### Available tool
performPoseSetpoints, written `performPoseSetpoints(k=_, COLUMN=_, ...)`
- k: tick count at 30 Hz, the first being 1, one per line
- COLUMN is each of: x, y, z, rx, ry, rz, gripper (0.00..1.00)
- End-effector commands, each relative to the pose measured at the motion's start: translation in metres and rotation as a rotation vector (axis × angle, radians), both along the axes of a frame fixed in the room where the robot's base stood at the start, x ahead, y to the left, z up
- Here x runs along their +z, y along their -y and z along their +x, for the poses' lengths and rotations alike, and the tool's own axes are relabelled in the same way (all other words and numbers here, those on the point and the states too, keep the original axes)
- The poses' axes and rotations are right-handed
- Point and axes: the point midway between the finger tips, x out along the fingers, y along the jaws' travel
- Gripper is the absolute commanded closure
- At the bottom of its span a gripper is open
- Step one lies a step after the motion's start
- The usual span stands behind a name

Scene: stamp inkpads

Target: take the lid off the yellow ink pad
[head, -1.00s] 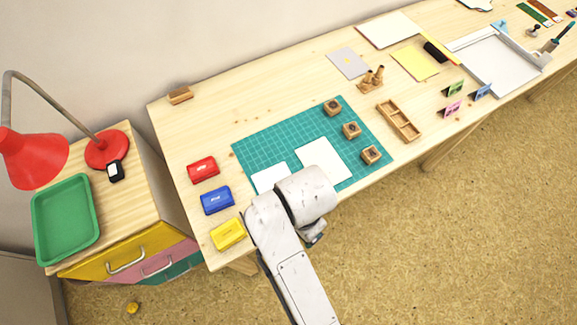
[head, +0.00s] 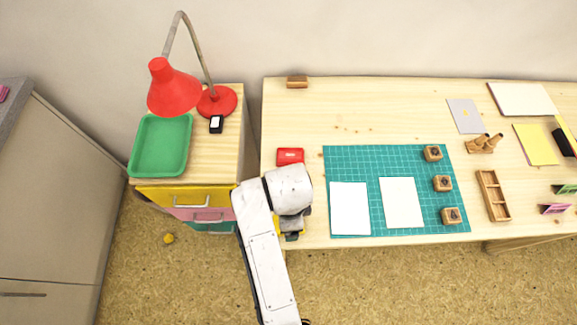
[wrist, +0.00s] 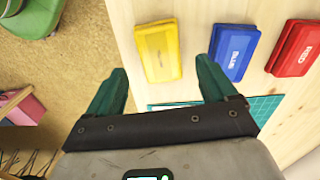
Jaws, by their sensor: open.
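The yellow ink pad (wrist: 158,50) lies on the wooden table in the wrist view, with its lid on and printed text on top. In the head view my arm hides nearly all of it. My gripper (wrist: 162,68) is open and empty, with one teal finger to each side of the pad's near end in the wrist view. The fingers look above the table and apart from the pad. In the head view my gripper (head: 292,236) is mostly hidden under my wrist at the table's front edge.
The blue ink pad (wrist: 234,52) and red ink pad (wrist: 295,48) lie in a row to the right of the yellow one. A green cutting mat (head: 355,160) with white paper is beside them. A drawer cabinet with a green tray (head: 160,145) stands left.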

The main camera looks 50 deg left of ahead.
Motion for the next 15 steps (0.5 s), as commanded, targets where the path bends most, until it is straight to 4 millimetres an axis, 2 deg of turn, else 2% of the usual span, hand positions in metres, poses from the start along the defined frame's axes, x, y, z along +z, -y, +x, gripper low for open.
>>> performPoseSetpoints(k=6, x=-0.029, y=-0.002, z=-0.001, rx=0.000, ry=-0.001, rz=-0.002, gripper=0.15)
performPoseSetpoints(k=15, x=-0.034, y=-0.002, z=-0.001, rx=0.000, ry=0.000, rz=0.000, gripper=0.15)
